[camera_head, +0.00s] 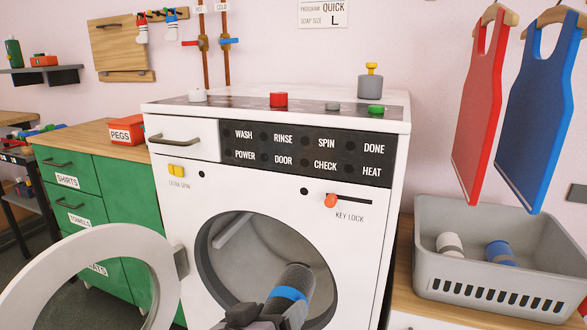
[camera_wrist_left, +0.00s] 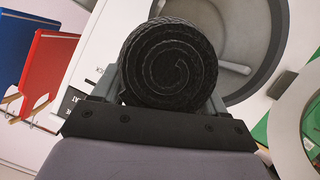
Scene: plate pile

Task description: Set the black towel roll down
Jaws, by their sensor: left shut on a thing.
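The black towel roll (camera_head: 297,277) has a blue band around it and is in front of the washer's open round drum opening (camera_head: 225,262). My left gripper (camera_head: 268,312) is shut on the roll near the bottom of the head view. In the left wrist view the spiral end of the black roll (camera_wrist_left: 168,68) faces the camera, between the two fingers of the left gripper (camera_wrist_left: 165,98). The roll's upper end overlaps the opening in the head view; I cannot tell how far inside it is. The drum looks empty apart from a pale fin. My right gripper is not in view.
The washer's round door (camera_head: 150,245) stands open at the left. A grey basket (camera_head: 500,284) on the right holds a white roll (camera_head: 450,244) and a blue roll (camera_head: 500,254). Red and blue aprons hang above it. A green drawer cabinet (camera_head: 115,190) stands left of the washer.

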